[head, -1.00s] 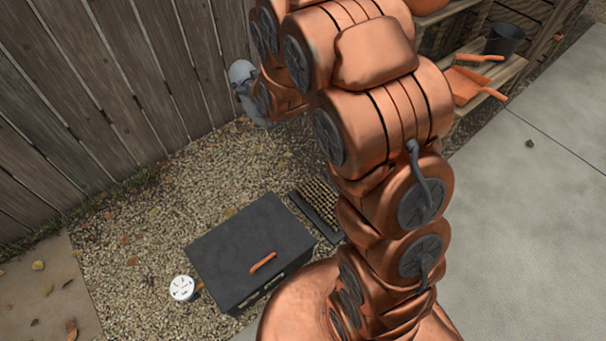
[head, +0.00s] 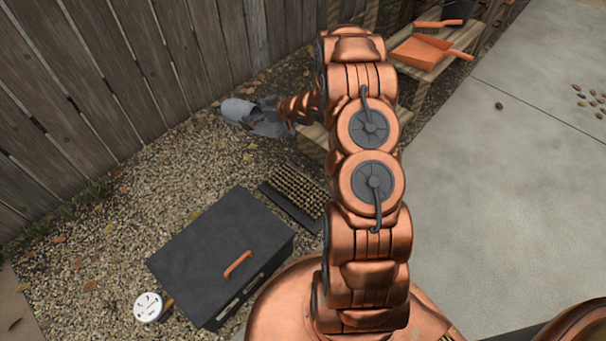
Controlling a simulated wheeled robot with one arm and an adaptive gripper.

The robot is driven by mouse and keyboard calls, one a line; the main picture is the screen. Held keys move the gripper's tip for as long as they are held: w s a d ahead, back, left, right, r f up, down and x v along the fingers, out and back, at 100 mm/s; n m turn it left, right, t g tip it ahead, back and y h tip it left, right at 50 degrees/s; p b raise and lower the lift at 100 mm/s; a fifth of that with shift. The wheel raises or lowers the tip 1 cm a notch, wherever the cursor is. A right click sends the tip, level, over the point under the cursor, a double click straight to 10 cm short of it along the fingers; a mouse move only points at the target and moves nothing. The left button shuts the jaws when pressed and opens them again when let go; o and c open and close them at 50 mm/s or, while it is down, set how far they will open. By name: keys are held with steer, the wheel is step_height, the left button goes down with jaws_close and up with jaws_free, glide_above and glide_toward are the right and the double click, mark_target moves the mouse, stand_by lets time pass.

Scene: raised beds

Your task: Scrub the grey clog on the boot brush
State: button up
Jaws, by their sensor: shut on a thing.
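The grey clog (head: 238,110) is at the upper middle-left of the head view, in front of the fence. My gripper (head: 262,119) is shut on it and holds it from its right side, toe end to the left. The boot brush (head: 291,198), a dark-framed mat with tan bristles, lies on the gravel below and to the right of the clog. The clog appears apart from the brush; its height above the gravel is hard to tell. My arm hides the ground right of the brush.
A dark box (head: 215,255) with an orange handle stands close to the brush's lower left. A white round gauge-like disc (head: 148,307) is beside it. A wooden shelf (head: 440,62) with an orange dustpan (head: 421,50) stands at upper right. A plank fence (head: 100,90) bounds the left.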

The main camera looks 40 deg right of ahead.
steer(key=shift+s+d+f+n+g+y+b, duration=0.4)
steer(key=shift+s+d+f+b, duration=1.5)
steer(key=shift+f, duration=3.05)
steer(key=shift+s+d+f+n+g+y+b, duration=0.2)
steer(key=shift+s+d+f+n+y+b, duration=0.65)
steer(key=shift+s+f+b, duration=2.9)
steer(key=shift+s+d+f+n+g+y+b, duration=0.45)
steer(key=shift+s+d+f, duration=1.2)
steer(key=shift+f, duration=4.45)
steer(key=shift+w+d+m, duration=0.1)
steer(key=shift+m, duration=0.2)
steer(key=shift+f, duration=0.65)
